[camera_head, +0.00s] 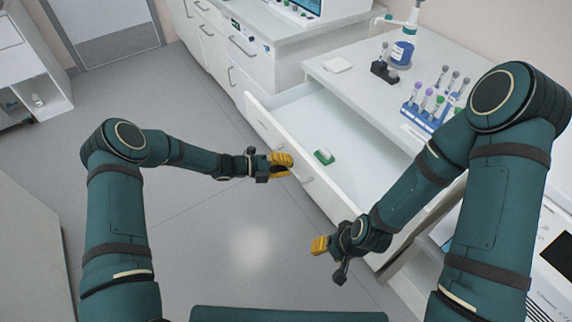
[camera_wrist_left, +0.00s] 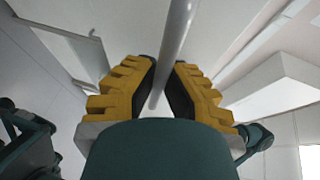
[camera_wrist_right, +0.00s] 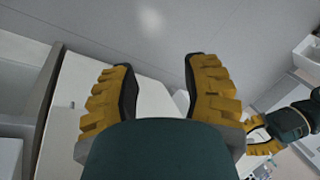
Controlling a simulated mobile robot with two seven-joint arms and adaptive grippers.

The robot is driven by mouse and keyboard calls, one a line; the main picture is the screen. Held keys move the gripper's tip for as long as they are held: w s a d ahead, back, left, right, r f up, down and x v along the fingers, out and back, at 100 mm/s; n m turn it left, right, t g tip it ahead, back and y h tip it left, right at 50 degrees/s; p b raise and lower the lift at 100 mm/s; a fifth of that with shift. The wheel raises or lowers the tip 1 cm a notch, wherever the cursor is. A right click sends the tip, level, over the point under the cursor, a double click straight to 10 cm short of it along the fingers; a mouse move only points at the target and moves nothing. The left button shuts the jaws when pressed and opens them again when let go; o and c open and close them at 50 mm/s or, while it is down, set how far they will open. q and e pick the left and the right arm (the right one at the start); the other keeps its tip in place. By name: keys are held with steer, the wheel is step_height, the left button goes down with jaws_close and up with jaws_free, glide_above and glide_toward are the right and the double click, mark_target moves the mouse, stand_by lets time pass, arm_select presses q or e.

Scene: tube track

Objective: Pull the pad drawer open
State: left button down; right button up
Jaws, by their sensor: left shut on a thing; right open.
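The pad drawer (camera_head: 372,165) is pulled out from the white bench, its inside open to view. A small green and white block (camera_head: 324,157) lies on the drawer floor near its front. My left gripper (camera_head: 280,166) is at the handle on the drawer front. In the left wrist view, the handle bar (camera_wrist_left: 178,40) runs between the two yellow fingers, which are shut on it. My right gripper (camera_head: 325,246) is open and empty in front of the drawer's near end. In the right wrist view its fingers (camera_wrist_right: 158,80) stand apart with nothing held.
On the bench top are a blue-labelled bottle (camera_head: 402,53), a dark tube block (camera_head: 384,72), a blue rack (camera_head: 418,115) with several capped tubes and a white pad (camera_head: 337,64). More closed drawers (camera_head: 243,75) stand farther back. The grey floor (camera_head: 200,230) left of the drawer is clear.

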arm_select(q)
steer(key=shift+s+d+f, duration=0.1)
steer(key=shift+d, duration=0.05)
steer(key=c, duration=1)
jaws_free()
steer(key=v, duration=1.2)
